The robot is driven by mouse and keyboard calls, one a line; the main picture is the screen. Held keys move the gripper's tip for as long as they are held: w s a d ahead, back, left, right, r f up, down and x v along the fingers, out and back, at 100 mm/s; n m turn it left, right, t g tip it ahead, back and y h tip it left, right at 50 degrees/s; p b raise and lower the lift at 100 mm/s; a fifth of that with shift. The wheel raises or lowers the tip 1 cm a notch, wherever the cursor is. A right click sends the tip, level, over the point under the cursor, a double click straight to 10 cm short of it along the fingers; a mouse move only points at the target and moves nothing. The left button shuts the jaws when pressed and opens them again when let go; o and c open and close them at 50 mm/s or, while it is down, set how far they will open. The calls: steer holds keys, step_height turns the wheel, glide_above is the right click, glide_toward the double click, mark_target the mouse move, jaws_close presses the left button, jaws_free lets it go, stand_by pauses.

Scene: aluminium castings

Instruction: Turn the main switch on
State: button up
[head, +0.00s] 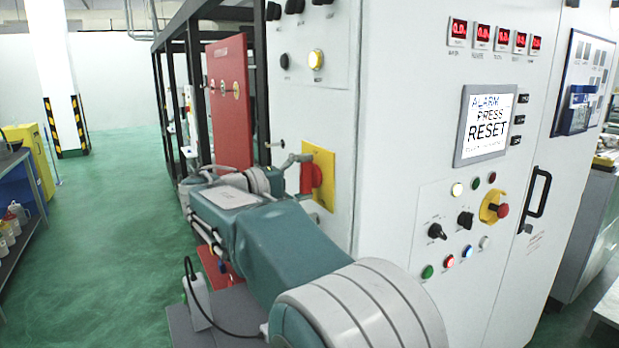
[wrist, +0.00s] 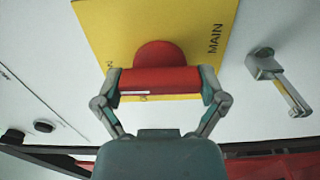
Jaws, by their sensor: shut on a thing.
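The main switch is a red rotary handle (head: 312,176) on a yellow plate (head: 325,200) on the side of the white cabinet. In the wrist view the red handle (wrist: 160,80) lies crosswise, at right angles to the word MAIN on the yellow plate (wrist: 190,20). My gripper (wrist: 160,84) has one finger at each end of the handle and is shut on it. In the head view my gripper (head: 300,168) is partly hidden behind my arm. A small label below the handle is mostly covered and unreadable.
A metal door latch (wrist: 280,80) sticks out beside the plate. A red panel (head: 229,105) stands open behind my arm. The front screen (head: 487,122) reads ALARM PRESS RESET. A red emergency button (head: 502,210) sits below it. Green floor (head: 110,240) is clear at left.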

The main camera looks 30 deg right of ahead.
steer(key=shift+a+f, duration=0.15)
steer(key=shift+f, duration=0.15)
steer(key=o, duration=0.8)
steer(key=shift+s+a+r, duration=0.1)
steer(key=shift+a, duration=0.25)
steer(key=shift+d, duration=0.1)
steer(key=a, duration=1.2)
steer(key=shift+s, duration=0.15)
steer(key=shift+a, duration=0.1)
